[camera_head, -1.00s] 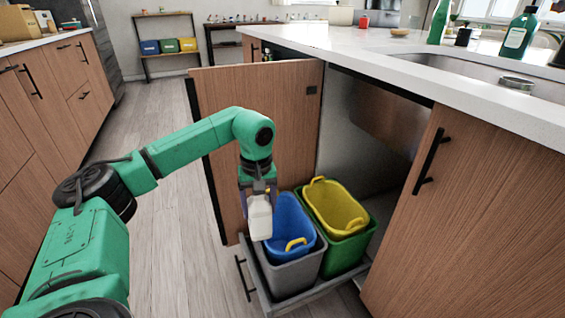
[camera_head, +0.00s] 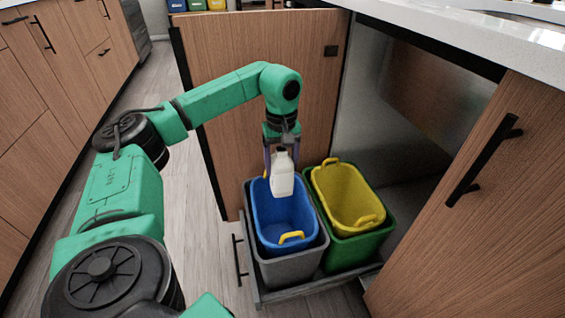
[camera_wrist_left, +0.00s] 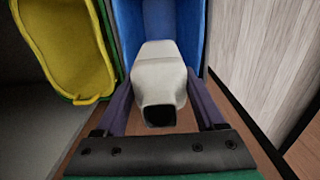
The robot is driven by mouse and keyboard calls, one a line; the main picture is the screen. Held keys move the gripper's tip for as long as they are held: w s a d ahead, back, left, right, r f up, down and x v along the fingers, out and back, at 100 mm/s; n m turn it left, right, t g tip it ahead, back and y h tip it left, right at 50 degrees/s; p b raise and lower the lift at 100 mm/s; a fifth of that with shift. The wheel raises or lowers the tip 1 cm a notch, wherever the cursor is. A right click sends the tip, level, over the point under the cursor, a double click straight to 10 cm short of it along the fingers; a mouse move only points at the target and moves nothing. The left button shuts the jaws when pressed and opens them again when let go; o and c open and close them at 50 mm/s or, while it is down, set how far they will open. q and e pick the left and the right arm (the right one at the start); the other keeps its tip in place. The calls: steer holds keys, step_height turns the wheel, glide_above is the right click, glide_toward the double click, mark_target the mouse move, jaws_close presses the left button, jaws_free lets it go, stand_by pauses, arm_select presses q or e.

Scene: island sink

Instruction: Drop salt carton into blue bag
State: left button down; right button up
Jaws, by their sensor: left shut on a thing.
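My left gripper (camera_head: 281,150) is shut on a white carton (camera_head: 282,178), taken to be the salt carton, and holds it upright. The carton hangs over the back part of the blue bag (camera_head: 264,222), which lines a grey bin and has a yellow handle at the front. In the left wrist view, the carton (camera_wrist_left: 158,78) is between the two fingers (camera_wrist_left: 160,108), with the blue bag (camera_wrist_left: 195,20) beyond it. I cannot tell how far the carton's lower end is below the bag's rim. My right gripper is not in view.
A yellow bag (camera_head: 345,195) in a green bin (camera_head: 362,248) stands right beside the grey bin (camera_head: 288,268) on the pulled-out drawer. An open wooden cabinet door (camera_head: 232,95) stands behind my left arm. The countertop (camera_head: 440,25) overhangs at the upper right.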

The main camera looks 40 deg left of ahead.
arm_select(q)
steer(key=shift+f, duration=0.45)
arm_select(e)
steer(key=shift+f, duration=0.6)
arm_select(q)
jaws_free()
step_height(320, 180, up, 11)
steer(key=p, duration=0.4)
steer(key=shift+r+p, duration=0.15)
steer(key=shift+p, duration=0.2)
step_height(320, 180, up, 3)
steer(key=shift+f+p, duration=0.1)
steer(key=shift+p, duration=0.35)
steer(key=shift+r, duration=0.3)
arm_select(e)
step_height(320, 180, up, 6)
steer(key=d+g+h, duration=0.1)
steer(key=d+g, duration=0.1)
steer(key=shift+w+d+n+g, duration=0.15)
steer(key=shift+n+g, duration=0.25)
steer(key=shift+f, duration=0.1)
